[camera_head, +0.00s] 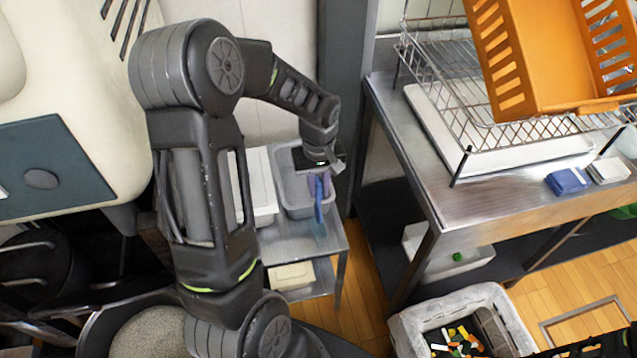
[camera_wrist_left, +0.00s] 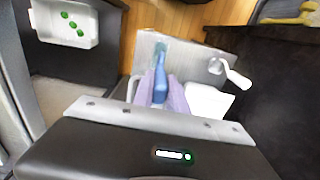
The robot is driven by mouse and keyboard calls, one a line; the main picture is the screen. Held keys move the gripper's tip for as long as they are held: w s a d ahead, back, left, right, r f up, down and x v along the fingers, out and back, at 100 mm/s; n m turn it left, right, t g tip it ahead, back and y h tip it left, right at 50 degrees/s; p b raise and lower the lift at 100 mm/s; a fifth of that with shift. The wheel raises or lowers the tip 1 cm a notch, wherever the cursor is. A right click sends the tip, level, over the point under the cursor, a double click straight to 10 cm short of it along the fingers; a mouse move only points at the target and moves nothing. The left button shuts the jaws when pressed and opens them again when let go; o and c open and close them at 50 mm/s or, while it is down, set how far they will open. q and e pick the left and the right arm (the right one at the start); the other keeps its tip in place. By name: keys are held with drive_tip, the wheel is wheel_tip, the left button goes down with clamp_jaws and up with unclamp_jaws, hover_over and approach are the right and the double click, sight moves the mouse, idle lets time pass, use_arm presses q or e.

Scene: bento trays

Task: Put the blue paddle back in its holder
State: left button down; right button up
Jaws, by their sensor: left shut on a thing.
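The blue paddle (camera_head: 319,200) is held upright or nearly so in the jaws of my left gripper (camera_head: 320,178). Its lower end hangs by the front right of a grey bin (camera_head: 293,204), over the small steel side table (camera_head: 290,238); I cannot tell whether it touches either. In the left wrist view the blue paddle (camera_wrist_left: 160,82) sits between the two purple fingers of my left gripper (camera_wrist_left: 161,92), which is shut on it. I cannot make out for certain which thing is its holder. My right gripper is not in view.
A white container (camera_head: 262,190) stands left of the grey bin. A steel counter (camera_head: 400,140) with a wire rack (camera_head: 455,90) and orange basket (camera_head: 545,95) is at right. A waste bin (camera_head: 405,325) stands on the floor. The side table's front is bare.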

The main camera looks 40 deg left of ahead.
sight(319, 206)
use_arm(q)
drive_tip(key=shift+f+b, duration=0.6)
drive_tip(key=shift+f, duration=0.35)
idle(0.5)
drive_tip(key=shift+d+f+b, duration=0.1)
drive_tip(key=shift+f+b, duration=1.15)
drive_tip(key=shift+f, duration=0.1)
drive_tip(key=shift+f+b, duration=2.1)
drive_tip(key=shift+f, duration=0.5)
drive_tip(key=c, duration=1.3)
unclamp_jaws()
drive_tip(key=shift+o, duration=0.6)
